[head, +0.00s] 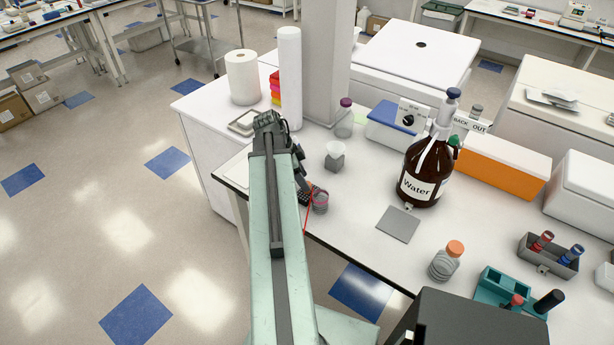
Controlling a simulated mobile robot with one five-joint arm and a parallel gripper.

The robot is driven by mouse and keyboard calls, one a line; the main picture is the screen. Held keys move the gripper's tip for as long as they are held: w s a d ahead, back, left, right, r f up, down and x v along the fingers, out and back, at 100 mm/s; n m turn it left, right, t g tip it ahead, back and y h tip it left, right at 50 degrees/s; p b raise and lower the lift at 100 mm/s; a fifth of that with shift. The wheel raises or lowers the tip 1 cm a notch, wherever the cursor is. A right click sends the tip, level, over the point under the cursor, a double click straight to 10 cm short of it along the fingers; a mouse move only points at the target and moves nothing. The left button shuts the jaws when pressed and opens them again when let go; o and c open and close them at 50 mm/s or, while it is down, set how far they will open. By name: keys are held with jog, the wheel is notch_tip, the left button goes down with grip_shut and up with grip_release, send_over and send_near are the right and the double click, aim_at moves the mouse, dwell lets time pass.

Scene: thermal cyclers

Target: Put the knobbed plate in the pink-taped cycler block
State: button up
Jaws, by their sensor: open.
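I cannot make out the knobbed plate or a pink-taped cycler block in the head view. My arm reaches up the middle of the view and hides part of the bench's left end. My gripper (309,194) is a small dark shape to the right of the arm, low over the front edge of the bench. It is open, but its fingers are hard to make out. Thin red lines and a small greyish jar (320,203) show right beside it. I see nothing held in it.
The white bench (350,225) carries a brown water bottle (425,175), a flat grey square (398,223), an orange-capped bottle (446,262) and a teal rack (495,287). A blue-topped box (390,130) and an orange box (503,165) stand behind. Paper rolls (242,78) stand at back left.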

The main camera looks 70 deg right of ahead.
jog(key=p+v, duration=0.6)
jog(key=v, duration=0.2)
jog(key=shift+r, duration=0.25)
jog(key=shift+w, duration=0.1)
